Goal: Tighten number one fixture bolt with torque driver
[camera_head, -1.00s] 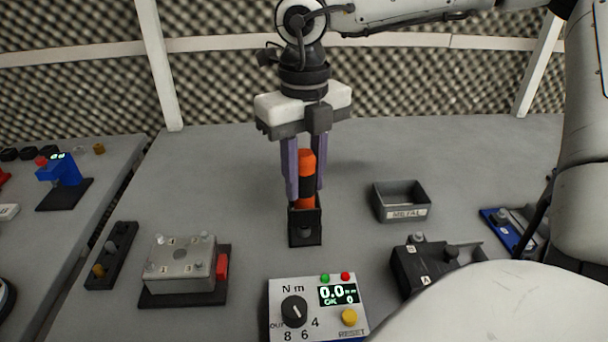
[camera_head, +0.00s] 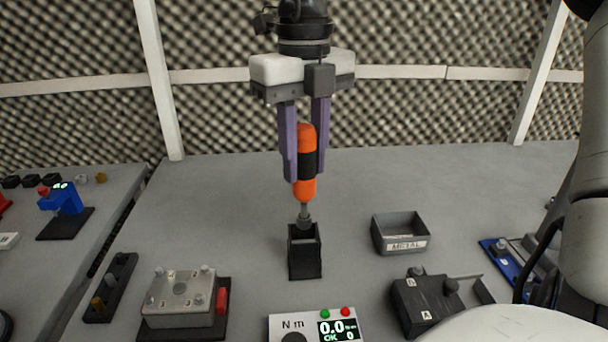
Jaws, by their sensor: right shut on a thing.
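My right gripper (camera_head: 306,172) points down and is shut on the orange and black torque driver (camera_head: 306,187), which hangs upright. The driver's grey tip is just above or at the top of the black holder (camera_head: 305,258); I cannot tell whether it is fully clear. The fixture (camera_head: 181,297) is a grey block with numbered bolts near its corners, on a dark base with a red part at its right side. The numbers are too small to read surely. The torque controller (camera_head: 316,327), at the bottom edge, shows 0.0 and OK. My left gripper is out of view.
A grey bin marked METAL (camera_head: 401,234) stands right of the holder. A black block marked A (camera_head: 427,303) and a blue tray (camera_head: 512,259) lie further right. A dark bolt rack (camera_head: 111,287) is left of the fixture. A blue device (camera_head: 65,201) stands on the left table.

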